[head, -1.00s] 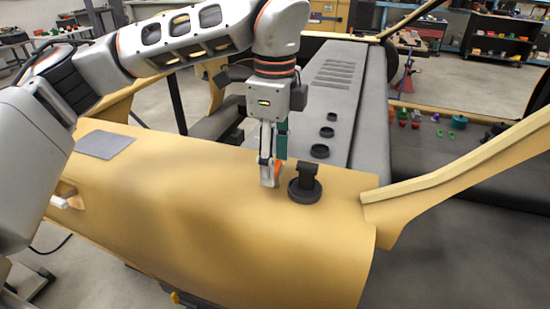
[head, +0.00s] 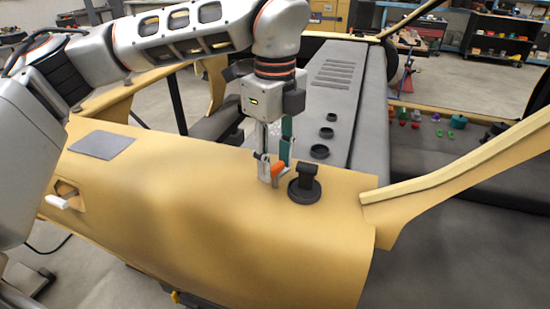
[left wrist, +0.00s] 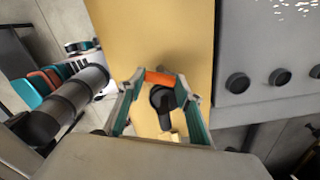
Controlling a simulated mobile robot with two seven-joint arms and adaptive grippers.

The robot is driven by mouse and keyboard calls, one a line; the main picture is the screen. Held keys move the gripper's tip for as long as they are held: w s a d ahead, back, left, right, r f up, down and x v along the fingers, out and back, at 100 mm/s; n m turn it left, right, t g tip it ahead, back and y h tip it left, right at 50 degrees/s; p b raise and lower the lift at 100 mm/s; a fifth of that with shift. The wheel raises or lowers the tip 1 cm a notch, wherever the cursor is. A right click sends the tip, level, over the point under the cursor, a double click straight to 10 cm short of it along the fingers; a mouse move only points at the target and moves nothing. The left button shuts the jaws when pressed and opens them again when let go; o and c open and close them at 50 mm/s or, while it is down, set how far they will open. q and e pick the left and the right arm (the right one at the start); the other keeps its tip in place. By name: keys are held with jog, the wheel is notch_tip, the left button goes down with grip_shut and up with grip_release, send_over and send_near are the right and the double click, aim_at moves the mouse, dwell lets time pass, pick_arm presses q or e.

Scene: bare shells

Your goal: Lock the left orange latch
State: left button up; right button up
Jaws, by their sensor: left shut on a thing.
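The orange latch (head: 278,170) is on the yellow body panel (head: 200,200), just left of a black round fitting with an upright stem (head: 305,184). My left gripper (head: 273,164) comes down from above and is shut on the latch. In the left wrist view, the orange latch (left wrist: 160,78) lies across between the two fingertips (left wrist: 161,81), with the black fitting (left wrist: 163,98) showing between the fingers. The latch's base is partly hidden by a fingertip in the head view. My right gripper is not in view.
A grey deck with several black rings (head: 320,151) lies behind the latch. A yellow beam (head: 455,160) rises to the right. A white handle (head: 58,201) and a flat grey plate (head: 102,145) are on the panel's left. The panel's front is clear.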

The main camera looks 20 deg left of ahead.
pick_arm(q)
jog(key=m, duration=0.3)
jog(key=shift+m, duration=0.4)
jog(key=m+p, duration=0.1)
jog(key=m, duration=0.6)
jog(key=shift+m+p, duration=0.4)
jog(key=shift+m, duration=1.1)
jog(key=o, duration=1.1)
